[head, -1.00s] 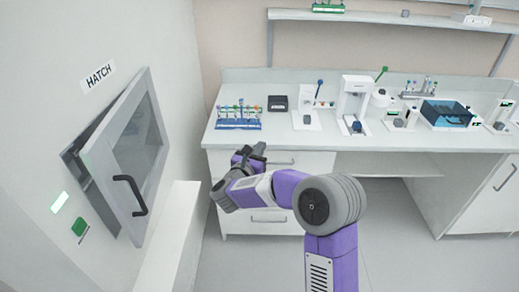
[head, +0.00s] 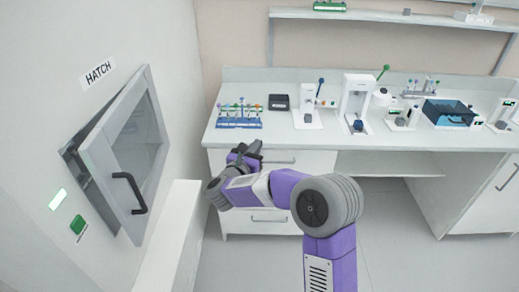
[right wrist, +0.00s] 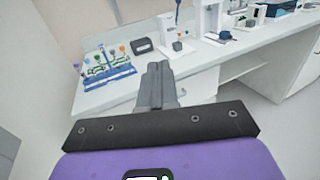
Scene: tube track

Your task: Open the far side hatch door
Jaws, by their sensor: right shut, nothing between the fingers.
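The hatch (head: 62,165) is set in the white wall at the left of the head view, under a HATCH label (head: 98,73). Its grey door (head: 135,140) with a window stands partly open, swung out from the frame. A dark handle (head: 131,193) is on the door. My left gripper is not in view.
A white ledge (head: 172,240) juts out below the hatch. The bench (head: 300,138) at the back carries a blue tube rack (head: 240,122), a black box (head: 279,102) and several lab devices. Floor between the ledge and my right arm is clear.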

